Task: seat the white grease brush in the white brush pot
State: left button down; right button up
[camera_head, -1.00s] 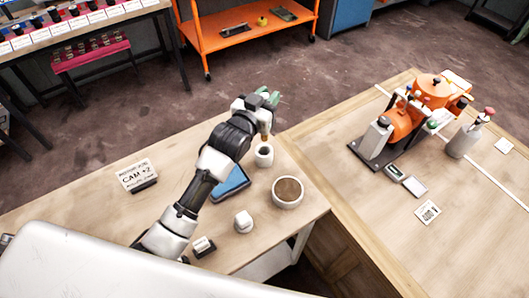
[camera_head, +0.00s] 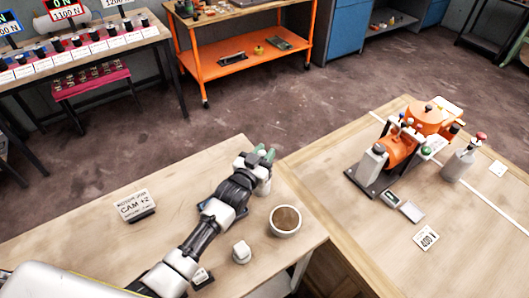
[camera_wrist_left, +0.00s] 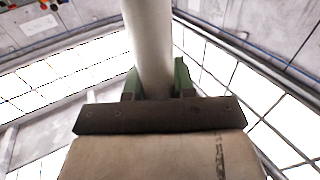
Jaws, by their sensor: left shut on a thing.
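My left gripper (camera_head: 265,156) is over the far right part of the near workbench, its green fingers showing. In the left wrist view the green fingers (camera_wrist_left: 160,82) are shut on a pale, smooth round shaft (camera_wrist_left: 149,40), which I take to be the white grease brush's handle. The brush's lower end is hidden. The white brush pot (camera_head: 263,188) shows only in part, just below the gripper and mostly behind it. I cannot tell whether the brush is inside the pot or above it. My right gripper is not in view.
A white bowl with brown contents (camera_head: 285,221) stands right of my left arm. A small white object (camera_head: 241,252) is nearer. A CAM +2 sign (camera_head: 136,205) stands on the left. The right bench holds an orange machine (camera_head: 405,147).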

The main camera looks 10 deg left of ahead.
pick_arm(q)
jog(key=c, duration=1)
grip_release()
jog(key=shift+w+f, duration=0.1)
jog(key=shift+c, duration=0.2)
jog(key=shift+o, duration=0.5)
jog(key=shift+f+b, duration=0.25)
jog(key=shift+b, duration=0.1)
jog(key=b+v, duration=0.2)
jog(key=v, duration=0.9)
jog(key=shift+r, duration=0.1)
